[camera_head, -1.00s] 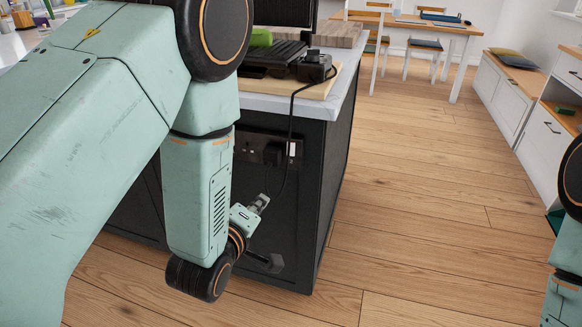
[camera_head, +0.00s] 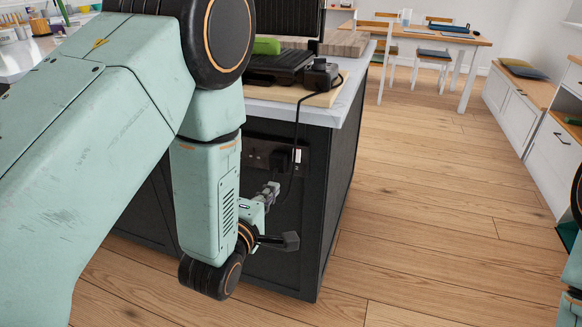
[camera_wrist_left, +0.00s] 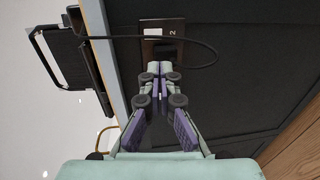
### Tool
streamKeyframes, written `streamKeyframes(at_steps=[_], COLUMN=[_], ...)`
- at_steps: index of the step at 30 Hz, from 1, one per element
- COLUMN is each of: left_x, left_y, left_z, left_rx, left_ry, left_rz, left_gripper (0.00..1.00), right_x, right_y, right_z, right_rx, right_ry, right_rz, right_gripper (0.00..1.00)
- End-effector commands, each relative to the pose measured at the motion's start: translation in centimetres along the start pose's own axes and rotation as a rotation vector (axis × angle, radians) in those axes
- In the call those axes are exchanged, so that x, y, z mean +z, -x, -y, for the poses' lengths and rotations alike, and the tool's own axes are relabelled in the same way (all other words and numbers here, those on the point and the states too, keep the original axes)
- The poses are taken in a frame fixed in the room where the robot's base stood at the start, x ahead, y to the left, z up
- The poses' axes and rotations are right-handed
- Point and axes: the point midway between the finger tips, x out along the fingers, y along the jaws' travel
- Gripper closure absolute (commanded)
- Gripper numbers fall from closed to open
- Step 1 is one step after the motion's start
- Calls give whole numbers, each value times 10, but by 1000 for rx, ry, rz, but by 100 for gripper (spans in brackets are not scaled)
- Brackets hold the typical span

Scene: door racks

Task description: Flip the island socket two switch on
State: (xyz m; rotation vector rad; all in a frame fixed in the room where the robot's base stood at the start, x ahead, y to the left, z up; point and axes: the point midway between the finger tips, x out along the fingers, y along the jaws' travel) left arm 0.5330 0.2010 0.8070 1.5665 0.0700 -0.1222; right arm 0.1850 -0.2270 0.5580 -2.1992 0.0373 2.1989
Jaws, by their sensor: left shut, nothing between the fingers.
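The socket panel (camera_head: 262,153) is dark and set in the black side of the island, just under the worktop. A white switch (camera_head: 298,156) sits at its right end with a "2" below it. A black plug with a cord is in the panel beside the switch. My left gripper (camera_head: 274,187) is shut and empty, just below the panel. In the left wrist view its fingertips (camera_wrist_left: 160,67) point at the plug (camera_wrist_left: 164,50), with the white switch (camera_wrist_left: 152,31) beyond. Whether the tips touch anything is unclear. My right gripper is out of view.
A black cord (camera_head: 295,120) hangs from an appliance (camera_head: 320,74) over the worktop edge (camera_head: 335,110) and loops near my left gripper. A black grill (camera_head: 278,66) stands on the worktop. The wooden floor (camera_head: 420,200) to the right is open.

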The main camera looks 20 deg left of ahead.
Motion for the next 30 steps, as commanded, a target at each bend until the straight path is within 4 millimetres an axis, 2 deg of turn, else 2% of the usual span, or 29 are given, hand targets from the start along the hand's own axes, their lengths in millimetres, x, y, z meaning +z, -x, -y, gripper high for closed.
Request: streamKeyframes(at_steps=[18, 24, 30], left_x=[2, 2, 2], left_y=[-108, -125, -129], left_z=[2, 1, 0], left_rx=[2, 0, 0], left_ry=[-1, -2, -2], left_rz=[1, 1, 1], left_gripper=[100, 100, 100], right_x=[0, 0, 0], right_y=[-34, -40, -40], right_z=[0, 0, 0], right_rx=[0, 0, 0], right_ry=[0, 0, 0], right_rz=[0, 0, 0], right_gripper=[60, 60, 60])
